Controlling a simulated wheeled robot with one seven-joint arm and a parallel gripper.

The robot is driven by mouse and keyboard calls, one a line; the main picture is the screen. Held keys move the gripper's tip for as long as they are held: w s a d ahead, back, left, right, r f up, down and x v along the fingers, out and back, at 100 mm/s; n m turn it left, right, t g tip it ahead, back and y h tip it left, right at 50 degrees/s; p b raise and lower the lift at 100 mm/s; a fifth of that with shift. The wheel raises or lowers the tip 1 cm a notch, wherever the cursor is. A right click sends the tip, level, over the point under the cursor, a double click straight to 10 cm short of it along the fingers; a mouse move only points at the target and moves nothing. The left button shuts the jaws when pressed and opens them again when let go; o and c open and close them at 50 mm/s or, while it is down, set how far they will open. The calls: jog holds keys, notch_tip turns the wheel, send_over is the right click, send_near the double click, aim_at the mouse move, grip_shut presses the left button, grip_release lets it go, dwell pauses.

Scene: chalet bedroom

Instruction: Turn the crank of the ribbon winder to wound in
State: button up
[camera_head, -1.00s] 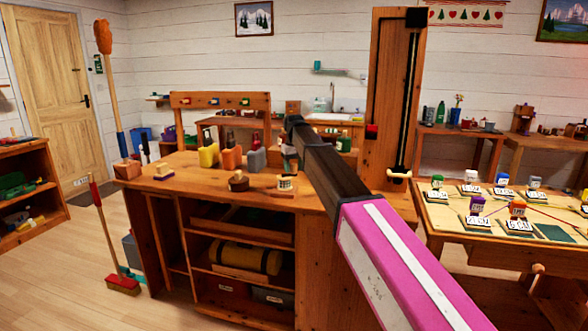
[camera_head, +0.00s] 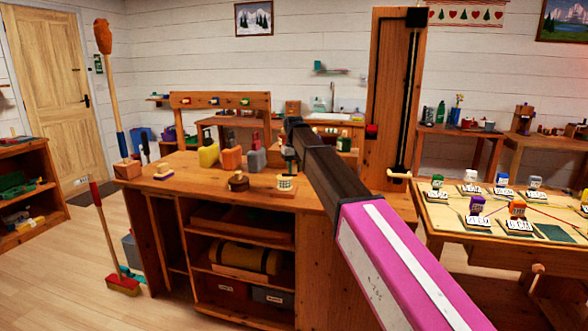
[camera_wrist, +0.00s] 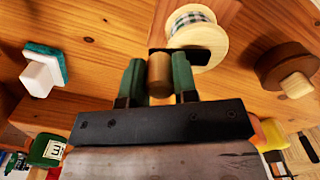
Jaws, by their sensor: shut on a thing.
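The ribbon winder is a pale wooden spool with checked ribbon; its spool (camera_wrist: 196,38) shows in the wrist view, and its pale rim (camera_head: 286,189) shows on the wooden bench in the head view. A dark crank arm runs at the spool's side to a round wooden handle (camera_wrist: 159,74). My gripper (camera_wrist: 158,82) has its two green fingers shut on this handle, one on each side. In the head view my gripper (camera_head: 288,160) is just above and behind the spool, mostly hidden by my arm. Part of the crank is hidden behind the fingers.
A brown disc with a pale knob (camera_wrist: 285,68) stands beside the spool, also seen in the head view (camera_head: 238,182). A white-and-green block (camera_wrist: 42,68) lies on the other side. Yellow (camera_head: 208,155), orange (camera_head: 231,158) and grey (camera_head: 256,160) containers stand behind on the bench.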

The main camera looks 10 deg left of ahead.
jog(key=m, duration=0.1)
jog(key=s+m, duration=0.1)
jog(key=m, duration=0.3)
jog(key=shift+s+d, duration=0.1)
jog(key=shift+s, duration=0.3)
jog(key=m, duration=0.2)
jog(key=s+m, duration=0.1)
jog(key=m, duration=0.2)
jog(key=shift+s+a+m, duration=0.3)
jog(key=shift+s+a, duration=0.1)
jog(key=m, duration=0.2)
jog(key=s+a+m, duration=0.1)
jog(key=m, duration=0.2)
jog(key=shift+a, duration=0.2)
jog(key=shift+s+a+m, duration=0.1)
jog(key=shift+a+m, duration=0.2)
jog(key=shift+m, duration=0.6)
jog(key=shift+s+a+m, duration=0.1)
jog(key=shift+a+m, duration=0.15)
jog(key=shift+m, duration=0.65)
jog(key=shift+s+a+m, duration=0.1)
jog(key=shift+a+m, duration=0.2)
jog(key=shift+m, duration=0.6)
jog(key=o, duration=0.9)
jog(key=shift+o, duration=0.2)
